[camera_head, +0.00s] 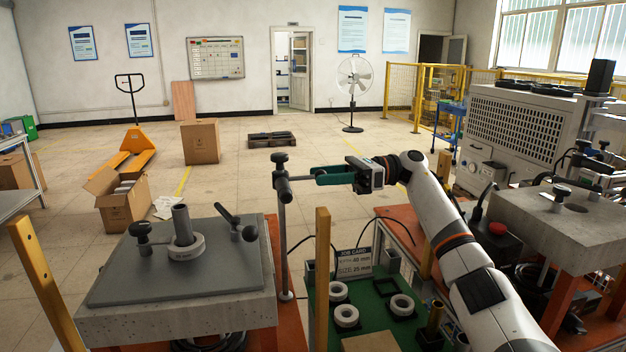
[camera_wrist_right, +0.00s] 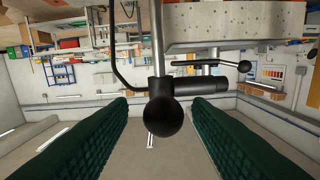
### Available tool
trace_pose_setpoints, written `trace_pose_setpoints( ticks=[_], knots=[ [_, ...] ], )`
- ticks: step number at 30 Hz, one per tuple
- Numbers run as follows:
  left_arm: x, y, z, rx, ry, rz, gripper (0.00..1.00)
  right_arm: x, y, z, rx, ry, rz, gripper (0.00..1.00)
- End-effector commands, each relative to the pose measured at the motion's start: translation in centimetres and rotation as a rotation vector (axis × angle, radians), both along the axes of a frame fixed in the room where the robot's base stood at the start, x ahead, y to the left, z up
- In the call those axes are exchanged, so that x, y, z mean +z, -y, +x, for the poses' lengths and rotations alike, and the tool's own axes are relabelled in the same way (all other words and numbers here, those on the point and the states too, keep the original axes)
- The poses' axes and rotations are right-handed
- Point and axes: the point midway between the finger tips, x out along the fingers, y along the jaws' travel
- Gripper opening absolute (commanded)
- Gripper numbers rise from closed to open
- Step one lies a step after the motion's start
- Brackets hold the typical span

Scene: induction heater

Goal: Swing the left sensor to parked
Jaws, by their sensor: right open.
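The left sensor is a dark barrel (camera_head: 283,186) with a black knob on top, on a thin upright post (camera_head: 283,245) beside the left heater's right edge. In the right wrist view, its black ball knob (camera_wrist_right: 163,117) appears between my fingers, and the barrel (camera_wrist_right: 205,87) points right. My right gripper (camera_head: 318,175) reaches in from the right with green fingers apart; its tips lie just right of the sensor. In the wrist view (camera_wrist_right: 157,105) the fingers flank the knob with gaps and hold nothing. My left gripper is out of view.
The left heater's grey plate (camera_head: 180,268) carries a ring (camera_head: 186,247) around a rod, and a ball-ended lever (camera_head: 236,222). A yellow post (camera_head: 322,280) stands right of the sensor. A green tray (camera_head: 375,308) holds rings near a job card (camera_head: 353,262).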

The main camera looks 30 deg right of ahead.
Motion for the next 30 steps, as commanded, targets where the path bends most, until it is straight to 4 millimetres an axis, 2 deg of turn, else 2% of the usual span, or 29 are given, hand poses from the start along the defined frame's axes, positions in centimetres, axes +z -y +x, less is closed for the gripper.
trace_pose_setpoints(
  ticks=[3, 9, 26, 30],
  knots=[
    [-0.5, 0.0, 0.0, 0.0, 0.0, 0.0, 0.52, -0.1, 2.0, -0.7, -0.003, 0.001, 0.0, 0.45],
    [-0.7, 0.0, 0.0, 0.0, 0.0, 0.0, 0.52, 0.0, 3.7, -1.3, -0.001, 0.001, 0.001, 0.45],
    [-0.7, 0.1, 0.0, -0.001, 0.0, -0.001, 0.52, 0.0, 3.8, -1.4, 0.0, 0.001, 0.001, 0.45],
    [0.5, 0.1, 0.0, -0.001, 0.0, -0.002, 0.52, 1.3, 3.8, -1.4, 0.0, 0.002, 0.0, 0.45]
  ],
)
